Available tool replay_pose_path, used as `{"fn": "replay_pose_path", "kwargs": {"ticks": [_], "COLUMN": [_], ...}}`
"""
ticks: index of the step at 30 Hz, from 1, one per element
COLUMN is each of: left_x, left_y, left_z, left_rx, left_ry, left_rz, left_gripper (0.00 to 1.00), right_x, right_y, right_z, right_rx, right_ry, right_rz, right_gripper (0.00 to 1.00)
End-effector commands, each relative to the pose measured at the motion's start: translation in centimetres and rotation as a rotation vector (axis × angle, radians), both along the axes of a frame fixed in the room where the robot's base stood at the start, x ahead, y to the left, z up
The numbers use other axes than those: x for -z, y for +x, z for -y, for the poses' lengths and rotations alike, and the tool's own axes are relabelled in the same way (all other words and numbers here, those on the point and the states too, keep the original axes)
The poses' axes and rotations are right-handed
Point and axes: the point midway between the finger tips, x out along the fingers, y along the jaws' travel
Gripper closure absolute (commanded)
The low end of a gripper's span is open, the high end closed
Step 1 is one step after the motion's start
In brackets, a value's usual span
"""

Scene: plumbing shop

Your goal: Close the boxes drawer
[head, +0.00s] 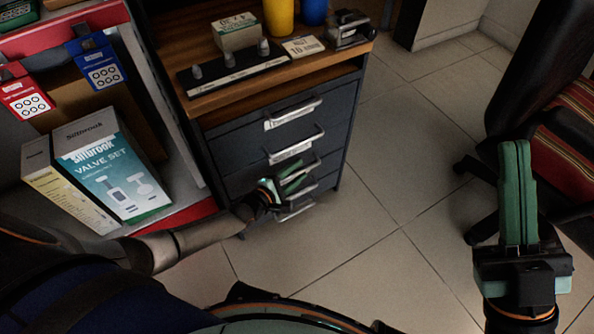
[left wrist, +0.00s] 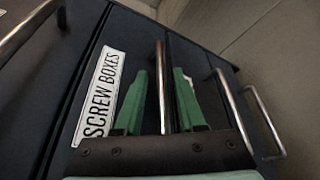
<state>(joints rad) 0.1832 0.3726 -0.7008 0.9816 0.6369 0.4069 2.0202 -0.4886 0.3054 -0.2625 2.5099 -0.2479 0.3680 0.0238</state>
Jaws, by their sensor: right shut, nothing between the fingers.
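A dark drawer cabinet (head: 233,150) stands in the middle of the head view, with stacked drawers and metal bar handles. The left wrist view shows a drawer front with a white label (left wrist: 100,95) reading "SCREW BOXES". Its bar handle (left wrist: 160,85) lies between the green fingers of my left gripper (left wrist: 158,105), which are apart. In the head view my left gripper (head: 287,184) is at the lower drawer handles. I cannot tell how far any drawer stands out. My right gripper (head: 517,195) is shut and empty over the floor at the right.
The wooden top (head: 230,82) carries a box, a black strip with knobs, a yellow and a blue container. A shelf with boxed valve sets (head: 112,170) stands left of the cabinet. A chair (head: 560,150) is at the right. Tiled floor (head: 400,160) between is clear.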

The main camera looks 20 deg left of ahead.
Motion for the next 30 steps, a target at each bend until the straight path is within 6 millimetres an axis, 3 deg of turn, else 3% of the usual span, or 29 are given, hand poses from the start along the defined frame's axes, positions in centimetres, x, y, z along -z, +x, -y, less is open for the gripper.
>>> {"fn": "replay_pose_path", "kwargs": {"ticks": [8,13,24,30], "left_x": [-0.3,-0.7,-2.3,-2.8], "left_y": [0.1,-0.9,-8.0,-10.7], "left_z": [0.1,-0.2,-2.6,-3.5], "left_rx": [0.000,0.000,0.001,0.001], "left_ry": [-0.003,-0.003,-0.001,-0.001], "left_rz": [0.007,0.004,-0.001,0.003], "left_gripper": [0.56,0.56,0.56,0.56], "right_x": [0.0,-0.7,-4.6,-5.5], "right_y": [0.0,0.0,-0.2,-0.3], "right_z": [0.0,0.0,0.5,0.6], "right_rx": [-0.001,-0.003,-0.015,-0.019], "right_ry": [-0.002,0.002,0.038,0.043], "right_rz": [-0.001,-0.002,0.009,0.011], "right_gripper": [1.00,1.00,1.00,1.00]}}
